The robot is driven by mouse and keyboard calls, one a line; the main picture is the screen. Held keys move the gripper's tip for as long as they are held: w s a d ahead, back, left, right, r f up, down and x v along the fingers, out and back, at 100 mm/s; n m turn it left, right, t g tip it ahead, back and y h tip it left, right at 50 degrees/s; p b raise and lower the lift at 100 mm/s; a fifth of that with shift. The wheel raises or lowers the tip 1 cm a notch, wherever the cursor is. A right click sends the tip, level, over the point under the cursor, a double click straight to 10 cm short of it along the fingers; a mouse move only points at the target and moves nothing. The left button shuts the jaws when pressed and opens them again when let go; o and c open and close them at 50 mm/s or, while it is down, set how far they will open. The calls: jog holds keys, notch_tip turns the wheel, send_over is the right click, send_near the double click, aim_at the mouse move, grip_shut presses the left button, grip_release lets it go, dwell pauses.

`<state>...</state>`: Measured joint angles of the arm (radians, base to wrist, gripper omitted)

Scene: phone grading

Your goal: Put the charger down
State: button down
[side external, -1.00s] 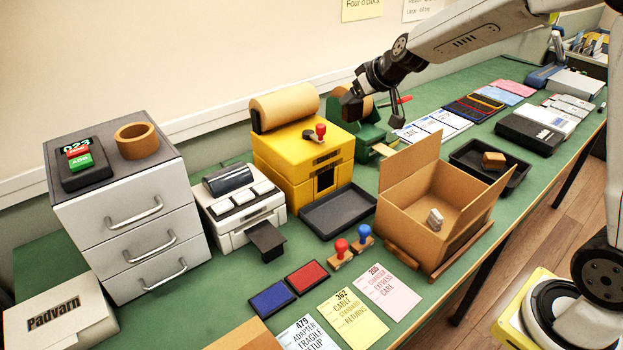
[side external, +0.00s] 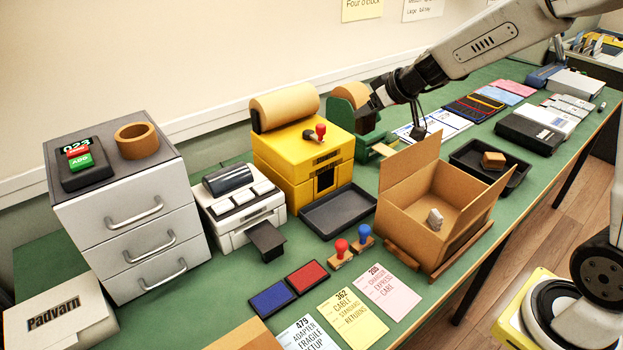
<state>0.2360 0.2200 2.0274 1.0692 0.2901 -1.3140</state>
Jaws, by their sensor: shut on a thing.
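My gripper (side external: 370,103) is at the end of the arm, high in front of the green machine with a brown roll, up and left of the open cardboard box (side external: 408,221). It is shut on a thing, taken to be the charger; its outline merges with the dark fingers. A small dark piece (side external: 418,132) shows below the wrist, above the box's back flap; I cannot tell whether it belongs to the charger.
A black tray (side external: 513,187) with a brown block is right of the box. An empty dark tray (side external: 338,212) lies left of it. A yellow machine (side external: 290,160) stands behind. Stamps, ink pads and a pink charger card (side external: 384,291) lie in front.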

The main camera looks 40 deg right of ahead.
aim_at(367, 126)
jog(key=shift+s+a+f+n+y, duration=0.15)
jog(key=shift+s+n+y, duration=0.25)
jog(key=shift+s, duration=0.6)
jog(key=shift+s+f+n+y, duration=0.1)
jog(key=shift+s+n+y, duration=0.3)
jog(key=shift+s, duration=0.65)
jog(key=w+d+f, duration=0.3)
jog(key=d+f, duration=0.1)
jog(key=d, duration=0.6)
jog(key=w+d+f+m+h, duration=0.1)
jog(key=d+f, duration=0.3)
jog(key=d, duration=0.6)
jog(key=w+d+f+m, duration=0.1)
jog(key=w+d+f, duration=0.3)
jog(key=d, duration=0.6)
jog(key=shift+w+d+f+h, duration=0.15)
jog(key=shift+w+d+h, duration=0.1)
jog(key=shift+w+h, duration=0.15)
jog(key=shift+f, duration=5)
